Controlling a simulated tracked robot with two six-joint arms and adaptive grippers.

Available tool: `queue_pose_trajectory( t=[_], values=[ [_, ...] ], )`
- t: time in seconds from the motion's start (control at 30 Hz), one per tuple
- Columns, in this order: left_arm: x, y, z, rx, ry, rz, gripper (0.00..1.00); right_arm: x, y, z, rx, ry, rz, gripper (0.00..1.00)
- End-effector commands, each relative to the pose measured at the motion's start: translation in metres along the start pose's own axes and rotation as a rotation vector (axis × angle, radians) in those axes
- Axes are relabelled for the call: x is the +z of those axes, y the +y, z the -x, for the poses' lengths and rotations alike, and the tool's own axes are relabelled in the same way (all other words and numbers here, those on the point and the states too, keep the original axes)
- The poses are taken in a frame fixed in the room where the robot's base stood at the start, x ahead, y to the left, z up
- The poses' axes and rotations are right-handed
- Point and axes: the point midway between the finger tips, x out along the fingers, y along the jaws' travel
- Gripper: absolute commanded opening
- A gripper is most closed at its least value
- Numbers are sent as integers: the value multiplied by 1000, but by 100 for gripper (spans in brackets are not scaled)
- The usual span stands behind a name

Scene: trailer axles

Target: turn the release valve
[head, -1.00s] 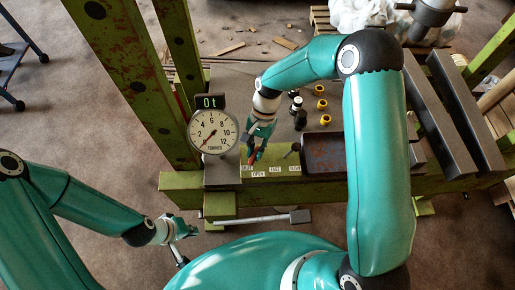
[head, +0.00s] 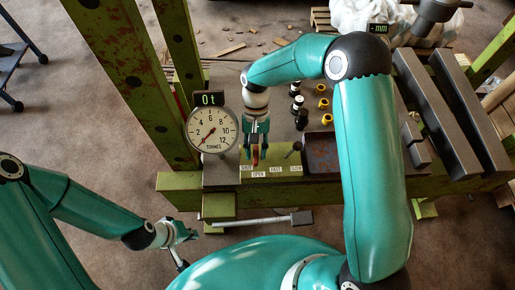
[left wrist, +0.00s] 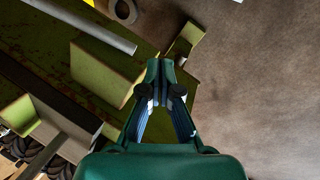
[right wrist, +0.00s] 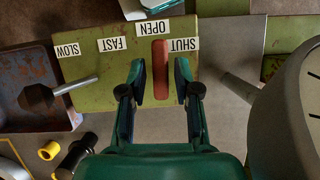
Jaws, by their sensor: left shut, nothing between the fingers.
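The release valve is a red lever (right wrist: 160,72) on a green panel (right wrist: 120,72) with labels SHUT, OPEN, FAST and SLOW. In the right wrist view it lies between the SHUT and OPEN labels. It also shows small in the head view (head: 255,157). My right gripper (right wrist: 160,72) is open, with one finger on each side of the lever; gaps show between the fingers and the lever. My left gripper (head: 190,235) is shut and empty, low at the left in front of the press. Its fingertips meet in the left wrist view (left wrist: 160,68).
A grey knobbed lever (right wrist: 38,97) stands beside the FAST and SLOW labels. A dial gauge (head: 212,130) with a 0 t display stands left of the panel. A rusty tray (head: 322,152) and several black and yellow fittings lie to the right. A bar (head: 260,220) sticks out below.

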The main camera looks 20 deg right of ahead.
Motion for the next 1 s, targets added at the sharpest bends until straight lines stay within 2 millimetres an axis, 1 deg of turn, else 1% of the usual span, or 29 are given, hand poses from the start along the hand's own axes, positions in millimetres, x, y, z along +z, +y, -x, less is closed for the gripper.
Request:
queue_pose_trajectory(
  t=[0.3, 0.47, 0.57, 0.9, 1.0],
  values=[
    [0, 0, 0, 0, 0, 0, 0, 0, 0, 0, -1, 1, -2, 42],
    [0, 0, 1, 0, 0, 0, 0, -1, -1, 9, -3, 4, -2, 42],
    [0, 0, 0, 0, 0, 0, 0, -1, -1, 22, -4, 5, -2, 42],
    [0, 0, 0, 0, 0, 0, 0, -1, 0, 88, -3, 4, -1, 42],
    [0, 0, 0, 0, 0, 0, 0, -1, 0, 103, -3, 4, -1, 42]
  ],
)
